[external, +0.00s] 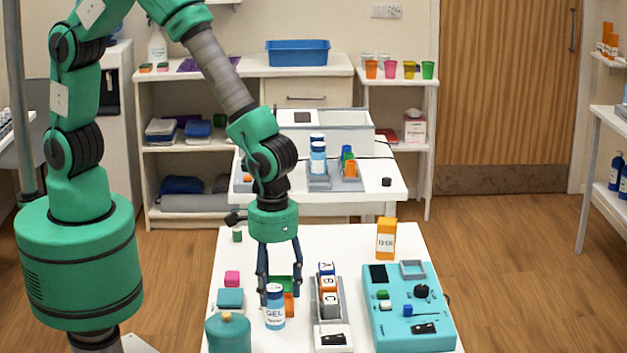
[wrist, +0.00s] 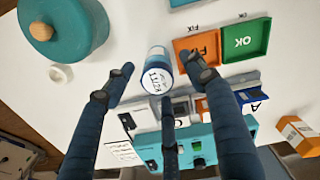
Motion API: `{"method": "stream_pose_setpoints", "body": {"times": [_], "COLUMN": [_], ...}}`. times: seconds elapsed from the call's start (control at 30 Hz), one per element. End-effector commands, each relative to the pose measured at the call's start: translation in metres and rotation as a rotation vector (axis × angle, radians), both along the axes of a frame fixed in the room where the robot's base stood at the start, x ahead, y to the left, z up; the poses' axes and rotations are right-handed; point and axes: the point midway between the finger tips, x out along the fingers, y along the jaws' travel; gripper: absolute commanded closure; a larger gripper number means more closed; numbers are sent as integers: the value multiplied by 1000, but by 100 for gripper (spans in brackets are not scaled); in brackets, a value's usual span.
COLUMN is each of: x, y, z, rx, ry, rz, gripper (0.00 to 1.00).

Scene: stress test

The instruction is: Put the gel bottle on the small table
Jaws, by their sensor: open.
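The gel bottle (external: 274,308), blue and white with a GEL label, stands upright on the near white table (external: 375,240). My gripper (external: 280,283) is open, pointing down at the bottle. In the wrist view the bottle (wrist: 158,68) shows between the spread fingertips of my gripper (wrist: 160,64), with a gap on each side. I cannot tell whether the fingers are low enough to be around it. A second white table (external: 375,180) stands behind, with another blue and white bottle (external: 318,158) on it. I cannot tell which table is the small one.
A teal lidded pot (external: 228,335) stands left of the bottle. To its right are a grey rack with lettered blocks (external: 329,296) and a teal panel (external: 405,325). An orange box (external: 386,240) stands at the back right. Green and orange trays (wrist: 245,42) lie close by.

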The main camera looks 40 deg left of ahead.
Motion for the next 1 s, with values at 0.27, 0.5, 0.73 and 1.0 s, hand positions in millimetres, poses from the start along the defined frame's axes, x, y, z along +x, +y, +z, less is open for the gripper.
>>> {"method": "stream_pose_setpoints", "body": {"times": [0.27,0.5,0.73,1.0], "x": [0,-2,-4,-4], "y": [0,1,0,0], "z": [0,-14,-41,-52], "rx": [0,2,1,0], "ry": [0,0,1,0], "rz": [0,0,0,0], "gripper": [44,44,44,44]}}
